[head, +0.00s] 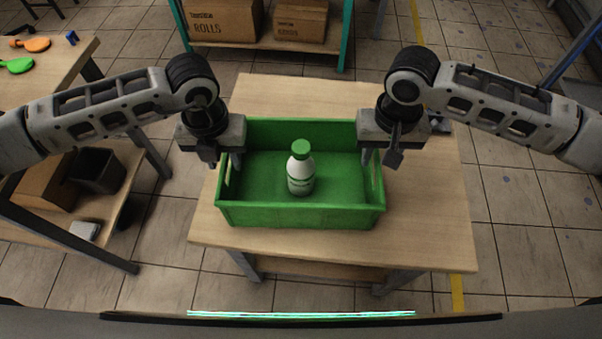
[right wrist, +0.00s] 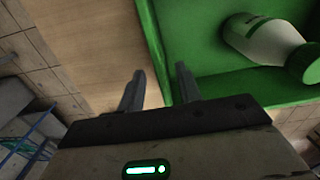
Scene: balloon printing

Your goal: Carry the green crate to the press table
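The green crate (head: 300,217) stands on a small wooden table (head: 430,215). A white bottle with a green cap (head: 300,178) stands upright inside it. My left gripper (head: 223,161) is at the crate's left wall, fingers apart, one outside and one inside the rim. My right gripper (head: 380,158) is at the right wall. In the right wrist view its fingers (right wrist: 160,82) are apart with the crate's wall (right wrist: 155,45) between them; firm contact is not visible. The bottle (right wrist: 268,42) also shows there. I cannot tell which table is the press table.
A wooden bench (head: 62,58) at the left holds orange and green balloon-shaped pieces. Its lower shelf carries a dark bin (head: 97,170) and a brown box. A teal-framed rack (head: 270,43) with cardboard boxes stands behind. Tiled floor is open at the right.

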